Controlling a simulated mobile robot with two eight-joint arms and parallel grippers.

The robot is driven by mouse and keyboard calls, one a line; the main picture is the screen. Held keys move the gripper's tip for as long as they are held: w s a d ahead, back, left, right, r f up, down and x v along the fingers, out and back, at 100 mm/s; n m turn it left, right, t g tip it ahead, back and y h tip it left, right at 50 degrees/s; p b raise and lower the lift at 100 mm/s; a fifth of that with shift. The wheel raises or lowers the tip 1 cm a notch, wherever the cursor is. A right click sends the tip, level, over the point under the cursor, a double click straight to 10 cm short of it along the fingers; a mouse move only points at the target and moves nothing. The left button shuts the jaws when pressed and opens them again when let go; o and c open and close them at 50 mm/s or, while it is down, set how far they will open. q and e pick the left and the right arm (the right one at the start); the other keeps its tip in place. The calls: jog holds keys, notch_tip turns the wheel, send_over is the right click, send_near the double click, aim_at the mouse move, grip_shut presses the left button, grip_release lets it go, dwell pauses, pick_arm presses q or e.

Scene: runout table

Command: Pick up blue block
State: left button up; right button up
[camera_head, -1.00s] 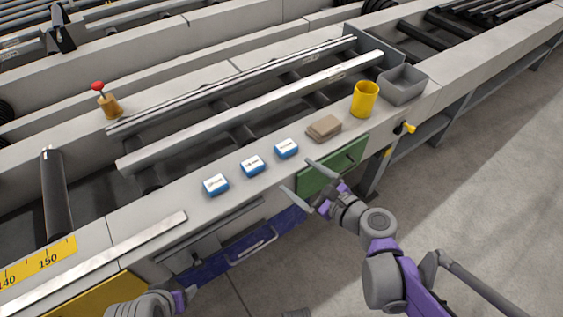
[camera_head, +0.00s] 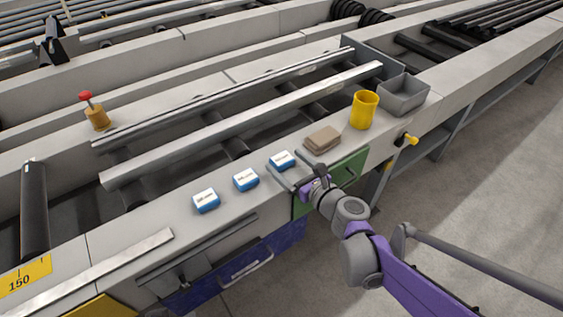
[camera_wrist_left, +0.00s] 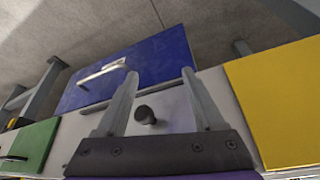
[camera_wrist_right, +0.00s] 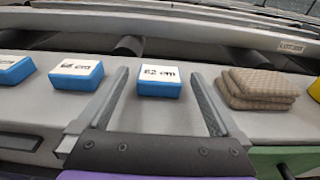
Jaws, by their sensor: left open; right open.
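Three blue blocks with white labelled tops stand in a row on the table's grey ledge: a left block (camera_head: 206,200), a middle block (camera_head: 245,179) and a right block (camera_head: 282,160). In the right wrist view the right block (camera_wrist_right: 160,82) reads "62 cm" and lies ahead, between the finger lines. My right gripper (camera_head: 291,180) is open and empty, just in front of that block. My left gripper is not seen in the head view; in the left wrist view it (camera_wrist_left: 158,85) is open and empty, facing a blue drawer front (camera_wrist_left: 140,68).
A folded brown cloth (camera_head: 322,139) lies right of the blocks, then a yellow cup (camera_head: 364,110) and a grey bin (camera_head: 404,96). A red-knobbed lever (camera_head: 95,112) stands behind on the left. Metal rails (camera_head: 250,122) run behind the blocks.

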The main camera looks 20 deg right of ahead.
jog(key=shift+w+a+f, duration=0.1)
jog(key=shift+w+a, duration=0.15)
jog(key=shift+w, duration=0.4)
jog(key=shift+c, duration=0.3)
jog(key=c, duration=1.3)
